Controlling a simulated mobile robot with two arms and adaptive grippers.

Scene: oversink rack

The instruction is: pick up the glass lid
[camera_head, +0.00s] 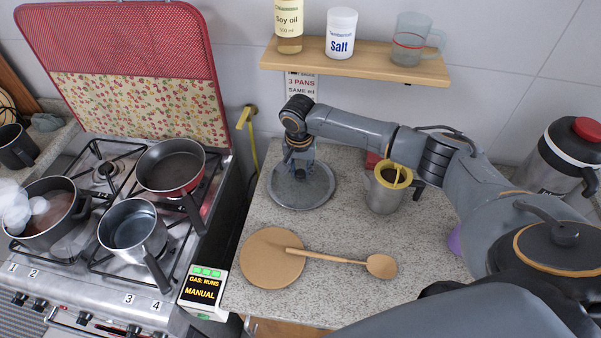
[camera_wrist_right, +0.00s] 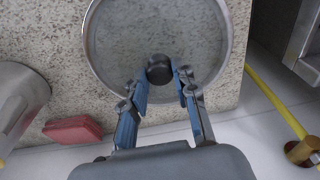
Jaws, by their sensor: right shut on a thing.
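The glass lid (camera_head: 301,195) is round with a grey rim and lies on the speckled counter, or very close above it; I cannot tell which. In the right wrist view the clear lid (camera_wrist_right: 205,30) shows counter through it, with a black knob (camera_wrist_right: 159,69) at its middle. My right gripper (camera_head: 300,172) is over the lid from behind. In the wrist view its blue fingers (camera_wrist_right: 160,75) stand on both sides of the knob and are shut on it. My left gripper is not in view.
A metal pitcher (camera_head: 388,190) stands right of the lid. A round wooden board (camera_head: 271,260) and wooden spoon (camera_head: 380,265) lie in front. The stove (camera_head: 90,270) with several pans is left, beyond a gap. A shelf (camera_head: 350,60) holds a salt jar (camera_head: 341,35) above.

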